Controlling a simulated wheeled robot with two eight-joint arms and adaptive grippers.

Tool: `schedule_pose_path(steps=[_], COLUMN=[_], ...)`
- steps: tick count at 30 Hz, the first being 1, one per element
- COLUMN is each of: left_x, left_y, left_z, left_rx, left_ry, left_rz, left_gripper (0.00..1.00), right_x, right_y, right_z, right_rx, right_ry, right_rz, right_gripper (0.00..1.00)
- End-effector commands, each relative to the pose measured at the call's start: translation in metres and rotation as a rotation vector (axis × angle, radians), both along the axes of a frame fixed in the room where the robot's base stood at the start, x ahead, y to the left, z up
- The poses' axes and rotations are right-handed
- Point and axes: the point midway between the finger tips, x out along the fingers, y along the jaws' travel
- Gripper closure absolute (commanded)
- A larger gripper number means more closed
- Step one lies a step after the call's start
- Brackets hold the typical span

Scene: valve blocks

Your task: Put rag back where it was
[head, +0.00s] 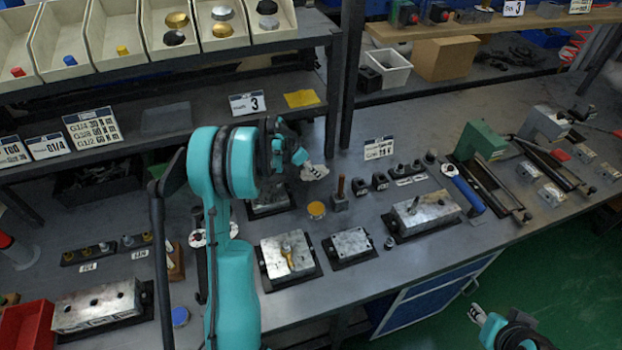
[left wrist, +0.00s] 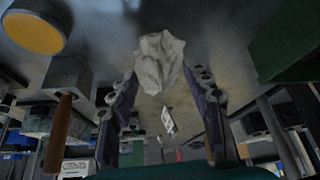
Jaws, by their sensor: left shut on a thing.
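The rag (head: 315,172) is a small crumpled white cloth at the tip of my left gripper (head: 301,157), above the middle of the bench. In the left wrist view the rag (left wrist: 160,62) sits between the fingertips of the left gripper (left wrist: 162,85), which is shut on it. The rag looks clear of the bench top, though how high it is I cannot tell. My right gripper (head: 476,313) is low at the right, in front of the bench over the green floor. It is small in view and its jaw opening is unclear.
A yellow-topped round tin (head: 316,209) and a block with a brown upright handle (head: 340,190) stand close by the rag. Metal valve blocks (head: 288,257) lie in front. A shelf (head: 200,110) with bins is behind. Some bare bench shows around the tin.

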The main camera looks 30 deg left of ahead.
Motion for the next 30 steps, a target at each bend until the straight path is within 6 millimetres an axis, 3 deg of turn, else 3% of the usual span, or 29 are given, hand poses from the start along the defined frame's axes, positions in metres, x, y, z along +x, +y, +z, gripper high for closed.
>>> schedule_pose_path(steps=[9, 20, 21, 23, 30], left_x=[0.0, 0.0, 0.0, 0.0, 0.0], left_y=[0.001, 0.0, 0.0, 0.0, 0.0], left_z=[-0.039, -0.043, -0.043, -0.042, -0.042], left_rx=[0.0, -0.001, 0.0, 0.0, 0.0], left_ry=[0.0, 0.0, 0.0, 0.0, 0.0], left_rz=[0.0, 0.0, 0.0, 0.0, 0.0], left_gripper=[0.82, 0.82, 0.46, 0.3, 0.3], right_x=[0.0, 0.0, 0.0, 0.0, 0.0], right_y=[0.0, 0.0, 0.0, 0.0, 0.0], right_z=[-0.018, -0.019, -0.019, -0.019, -0.019], right_rx=[0.0, 0.0, 0.0, 0.0, 0.0], right_ry=[0.0, 0.0, 0.0, 0.0, 0.0], right_rz=[0.0, 0.0, 0.0, 0.0, 0.0], right_gripper=[0.6, 0.6, 0.6, 0.6, 0.6])
